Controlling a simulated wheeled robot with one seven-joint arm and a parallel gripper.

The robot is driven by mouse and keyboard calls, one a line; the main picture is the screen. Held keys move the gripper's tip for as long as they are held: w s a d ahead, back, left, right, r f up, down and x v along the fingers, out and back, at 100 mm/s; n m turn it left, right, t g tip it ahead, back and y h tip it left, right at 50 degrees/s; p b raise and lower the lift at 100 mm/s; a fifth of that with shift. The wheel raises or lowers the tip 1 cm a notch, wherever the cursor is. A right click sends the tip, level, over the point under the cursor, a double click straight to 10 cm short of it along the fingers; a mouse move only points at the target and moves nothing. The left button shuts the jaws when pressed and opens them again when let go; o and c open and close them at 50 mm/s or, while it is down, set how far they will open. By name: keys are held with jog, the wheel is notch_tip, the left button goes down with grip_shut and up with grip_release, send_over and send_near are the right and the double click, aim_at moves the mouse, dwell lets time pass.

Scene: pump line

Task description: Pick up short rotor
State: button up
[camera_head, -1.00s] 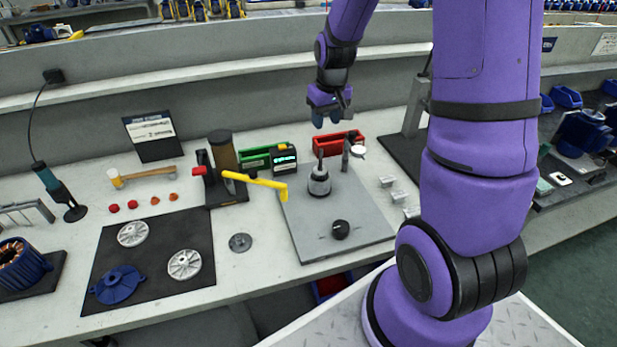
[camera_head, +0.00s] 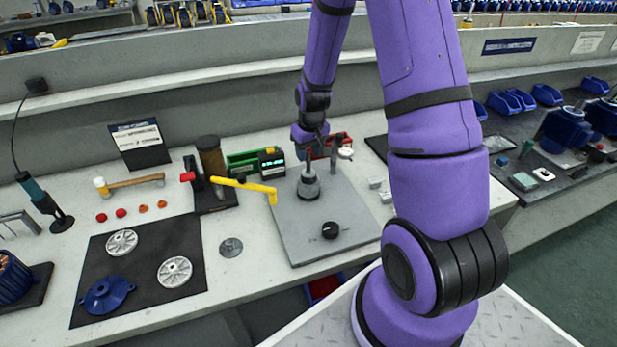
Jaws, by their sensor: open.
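A grey, stepped metal part with an upright shaft (camera_head: 308,186) stands on the grey plate (camera_head: 296,232); it looks like the short rotor, but I cannot tell for sure. My gripper (camera_head: 311,150) is open, just above and behind the top of that shaft in this view. The fingertips are small and partly merge with the things behind them, so I cannot tell whether they touch the shaft. A black knob (camera_head: 330,230) sits on the near part of the plate.
A dark post (camera_head: 333,158) with a white dial (camera_head: 345,153) stands close right of the gripper. A yellow bar (camera_head: 244,187) reaches over the plate's left edge. Small grey blocks (camera_head: 376,183) lie at right.

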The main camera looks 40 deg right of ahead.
aim_at(308, 170)
jog(key=shift+w+f, duration=0.2)
jog(key=shift+f, duration=1.35)
grip_shut()
notch_tip(308, 170, up, 10)
jog(key=shift+r, duration=0.1)
